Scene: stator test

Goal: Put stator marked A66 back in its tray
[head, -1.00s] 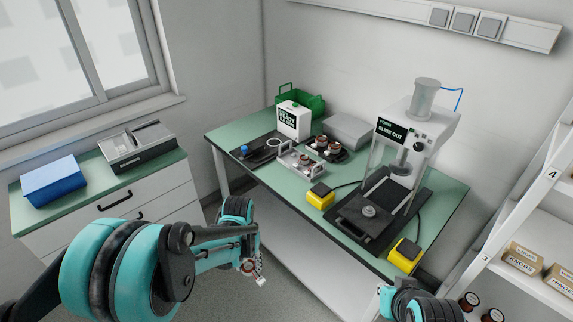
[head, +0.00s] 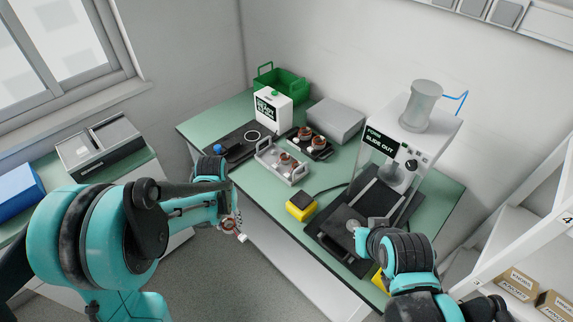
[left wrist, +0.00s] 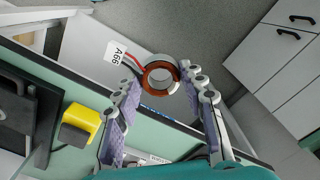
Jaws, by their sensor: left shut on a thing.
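My left gripper (head: 232,222) is shut on a stator (left wrist: 160,76), a copper-coloured ring with a light inner sleeve. Its wires lead to a white tag (left wrist: 117,52) reading A66. The left wrist view shows the stator between the tips of my left gripper (left wrist: 165,88). In the head view, the gripper is off the front edge of the green bench, above the floor. A light grey tray (head: 265,169) with stators in it stands on the bench. Behind it, a dark tray (head: 325,154) holds more stators.
A press marked SLIDE OUT (head: 432,125) stands at the right of the bench. A yellow box (head: 301,206) sits by the front edge. A white READY box (head: 274,108), grey box (head: 335,120) and green crate (head: 283,84) stand at the back.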

